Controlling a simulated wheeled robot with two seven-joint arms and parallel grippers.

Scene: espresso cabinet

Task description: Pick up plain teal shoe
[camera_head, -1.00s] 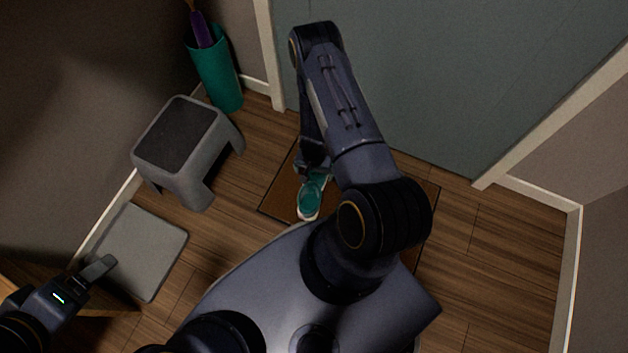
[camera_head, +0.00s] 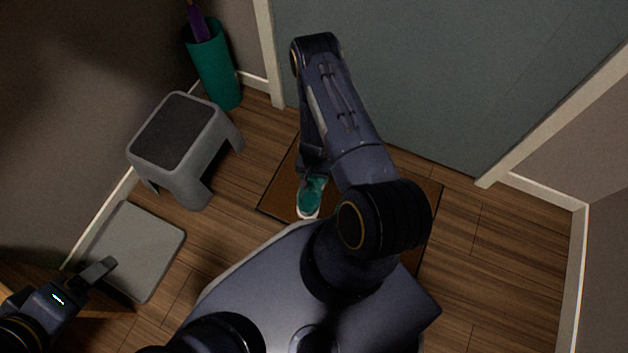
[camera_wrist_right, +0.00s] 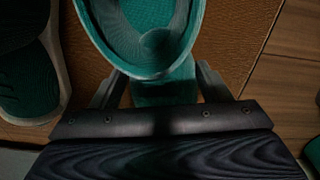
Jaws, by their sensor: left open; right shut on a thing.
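The teal shoe (camera_head: 312,194) with a pale sole edge is on the brown doormat in the head view, partly hidden by my right arm. In the right wrist view the shoe (camera_wrist_right: 150,40) opens towards the camera, its heel end between my fingers. My right gripper (camera_wrist_right: 158,88) is shut on that end. I cannot tell whether the shoe is touching the mat. My left gripper (camera_head: 101,268) is open and empty at the lower left, above the grey mat's near corner.
Another green shoe (camera_wrist_right: 32,85) with a white sole lies at the left of the wrist view. A grey step stool (camera_head: 180,145), teal umbrella stand (camera_head: 217,75) and grey flat mat (camera_head: 138,250) stand left of the doormat (camera_head: 278,198). A closed door (camera_head: 440,80) is behind. Floor at right is clear.

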